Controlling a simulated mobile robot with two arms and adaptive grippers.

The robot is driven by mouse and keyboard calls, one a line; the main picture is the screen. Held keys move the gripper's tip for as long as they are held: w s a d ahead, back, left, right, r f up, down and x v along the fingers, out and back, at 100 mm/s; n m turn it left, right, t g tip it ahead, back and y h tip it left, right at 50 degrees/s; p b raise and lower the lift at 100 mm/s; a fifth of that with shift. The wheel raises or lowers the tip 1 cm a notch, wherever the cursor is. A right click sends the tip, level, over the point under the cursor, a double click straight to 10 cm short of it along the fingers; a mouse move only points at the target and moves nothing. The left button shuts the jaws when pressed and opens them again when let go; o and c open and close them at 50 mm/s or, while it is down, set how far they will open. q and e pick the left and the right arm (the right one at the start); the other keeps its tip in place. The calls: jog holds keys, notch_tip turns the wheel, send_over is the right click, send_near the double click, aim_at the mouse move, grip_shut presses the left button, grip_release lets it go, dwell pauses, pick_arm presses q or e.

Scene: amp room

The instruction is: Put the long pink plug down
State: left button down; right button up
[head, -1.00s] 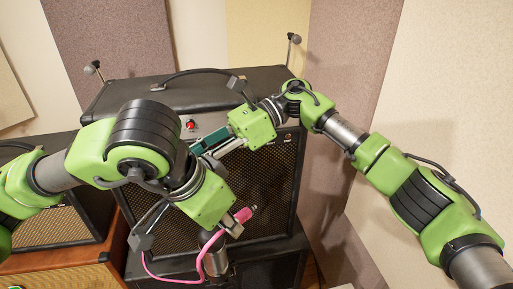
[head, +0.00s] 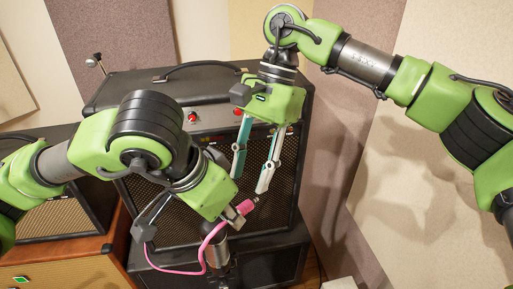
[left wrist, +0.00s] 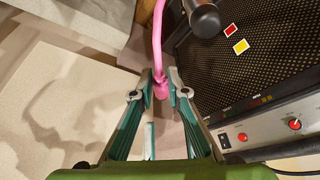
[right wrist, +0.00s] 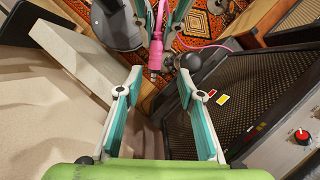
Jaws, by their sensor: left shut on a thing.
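The long pink plug (head: 245,207) is held at the fingertips of my left gripper (head: 238,217), in front of the large black amp's grille. Its pink cable (head: 205,243) loops down to the left. In the left wrist view the plug (left wrist: 161,89) sits between the two fingers. In the right wrist view the plug (right wrist: 155,50) hangs with its metal tip toward my right gripper (right wrist: 160,78). My right gripper (head: 252,182) is open and empty, fingers pointing down, just above the plug in the head view.
The black amp (head: 205,92) stands on a lower black cabinet (head: 270,265). A dark round-headed object (right wrist: 189,64) is close beside the plug. A wooden amp (head: 70,275) is at lower left. Padded wall panels (head: 420,190) are at right. A patterned rug (right wrist: 200,30) is on the floor.

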jog(key=x, duration=0.6)
jog(key=shift+s, duration=0.1)
jog(key=shift+a, duration=0.1)
grip_shut()
pick_arm(q)
jog(key=c, duration=1.9)
grip_release()
jog(key=shift+s+d, duration=0.1)
